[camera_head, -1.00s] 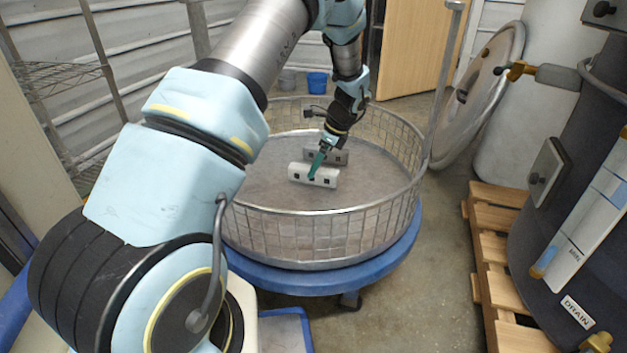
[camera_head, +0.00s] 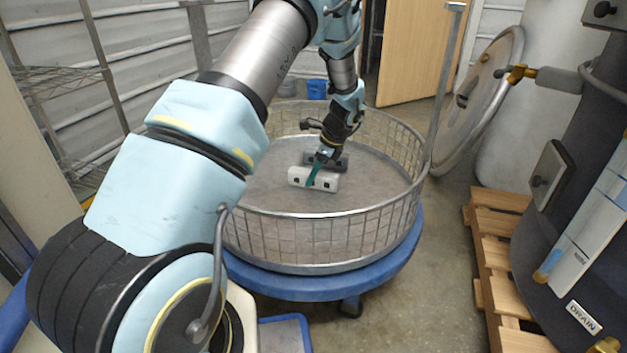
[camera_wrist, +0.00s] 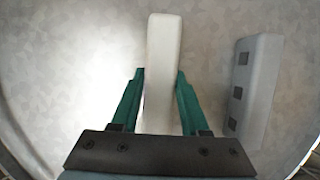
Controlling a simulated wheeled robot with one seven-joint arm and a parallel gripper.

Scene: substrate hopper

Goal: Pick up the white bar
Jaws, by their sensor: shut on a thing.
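The white bar (camera_head: 298,178) is a pale block with dark square holes, lying in the round wire-walled basket (camera_head: 300,240). My gripper (camera_head: 313,178) reaches down onto it from above, with its green fingers at the bar's middle. In the wrist view the white bar (camera_wrist: 163,50) runs lengthwise between the two fingers of my gripper (camera_wrist: 160,75), which are shut on its sides. I cannot tell whether the bar is clear of the basket floor. The bar's lower part is hidden behind the gripper body in the wrist view.
A second, grey bar (camera_wrist: 260,85) with dark square holes lies close to the right in the wrist view, apart from the fingers. The basket stands on a blue wheeled base (camera_head: 300,281). Much of its floor is bare. A wooden pallet (camera_head: 497,255) is to the right.

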